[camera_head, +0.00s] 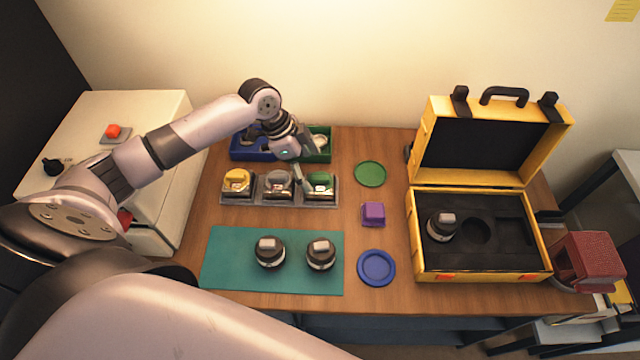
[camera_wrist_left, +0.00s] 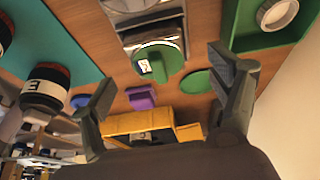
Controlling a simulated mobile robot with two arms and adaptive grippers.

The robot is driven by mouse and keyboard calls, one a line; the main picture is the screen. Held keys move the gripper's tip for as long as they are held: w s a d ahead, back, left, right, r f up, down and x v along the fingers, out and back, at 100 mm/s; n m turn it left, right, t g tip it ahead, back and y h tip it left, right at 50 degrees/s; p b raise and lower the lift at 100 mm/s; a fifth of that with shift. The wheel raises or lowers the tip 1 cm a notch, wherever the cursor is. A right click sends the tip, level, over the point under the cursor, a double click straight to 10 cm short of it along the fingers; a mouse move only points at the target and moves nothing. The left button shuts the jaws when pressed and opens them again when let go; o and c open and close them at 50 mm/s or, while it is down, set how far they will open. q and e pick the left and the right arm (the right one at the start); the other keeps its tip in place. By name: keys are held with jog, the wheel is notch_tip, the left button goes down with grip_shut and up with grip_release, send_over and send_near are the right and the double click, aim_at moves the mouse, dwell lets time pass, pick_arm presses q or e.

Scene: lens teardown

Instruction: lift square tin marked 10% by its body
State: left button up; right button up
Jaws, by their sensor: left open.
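Three metal tins stand in a grey tray (camera_head: 306,204) in the head view: one with a yellow top (camera_head: 237,181), one with a grey top (camera_head: 278,184) and one with a green top (camera_head: 320,182). I cannot read a 10% mark on any of them. My left gripper (camera_head: 302,178) is open and empty, above the tray near the grey and green tins. In the left wrist view the green top (camera_wrist_left: 158,62) with a small white label lies between the spread fingers of my left gripper (camera_wrist_left: 163,82), apart from both. My right gripper is out of view.
Behind the tray are a blue bin (camera_head: 240,156) and a green bin (camera_head: 327,141). A green disc (camera_head: 370,173), purple block (camera_head: 373,213) and blue disc (camera_head: 376,267) lie to the right. Two lenses stand on the teal mat (camera_head: 220,270). An open yellow case (camera_head: 482,276) is farther right.

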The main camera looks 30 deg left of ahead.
aim_at(316, 178)
pick_arm(q)
jog(key=shift+d+f+p, duration=0.3)
jog(key=shift+d, duration=0.05)
jog(key=p+x, duration=0.1)
jog(key=x, duration=0.2)
jog(key=shift+d+f, duration=0.25)
jog(key=shift+w+f, duration=0.1)
jog(key=shift+f, duration=0.25)
jog(key=shift+c, duration=0.2)
jog(key=shift+r, duration=0.1)
jog(key=c, duration=1.2)
